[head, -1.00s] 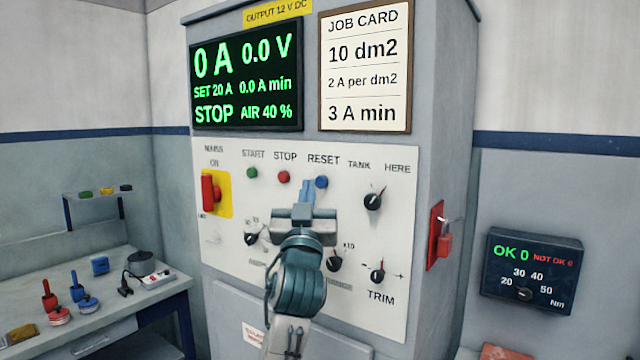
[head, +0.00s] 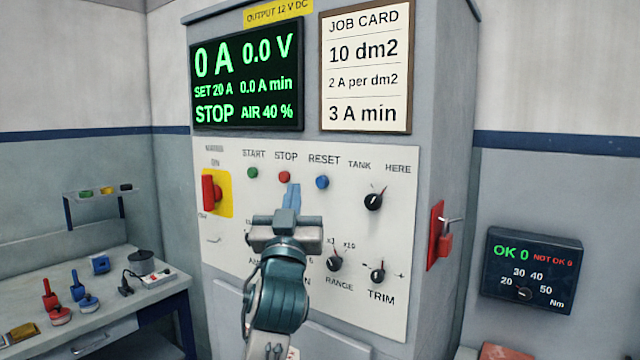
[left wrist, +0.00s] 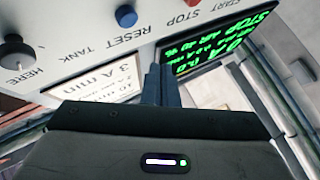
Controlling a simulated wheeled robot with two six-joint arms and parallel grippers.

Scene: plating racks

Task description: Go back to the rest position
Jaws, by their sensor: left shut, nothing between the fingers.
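My left gripper (head: 292,197) is shut and empty in the head view, pointing up in front of the white control panel (head: 225,265), just below the red STOP button (head: 284,177). In the left wrist view its shut fingers (left wrist: 161,84) stand in front of the panel and the green-lettered display. The green START button (head: 253,172) and the blue RESET button (head: 322,182) are to either side. The gripper and arm hide part of the lower knobs. Whether the fingers touch the panel cannot be told. My right gripper is not in view.
The display (head: 246,75) reads STOP, 0 A and 0.0 V. A job card (head: 365,68) hangs beside it. A red lockout switch (head: 437,235) sticks out on the cabinet's right side. A bench (head: 120,318) with stamps and small items stands left. A torque box (head: 532,272) is at right.

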